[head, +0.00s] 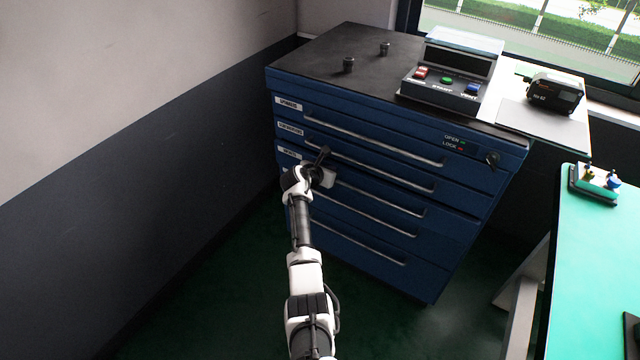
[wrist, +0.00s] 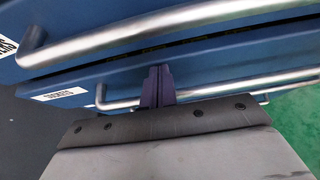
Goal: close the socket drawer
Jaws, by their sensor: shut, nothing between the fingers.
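The blue tool cabinet (head: 470,228) has several stacked drawers with silver bar handles. In the wrist view, a drawer front (wrist: 60,93) with a white label, probably the socket drawer, lies beyond my gripper (wrist: 158,75); the label is too blurred to read surely. Its handle (wrist: 215,88) runs behind the fingers. In the head view my gripper (head: 325,154) is at the cabinet's upper left front, by the third drawer down, partly hiding its front and handle. The fingers are shut and empty, close to the drawer front; contact cannot be told.
A key lock (head: 491,160) is at the cabinet's upper right. A green-topped bench (head: 595,260) stands right. A wall (head: 150,180) closes off the left.

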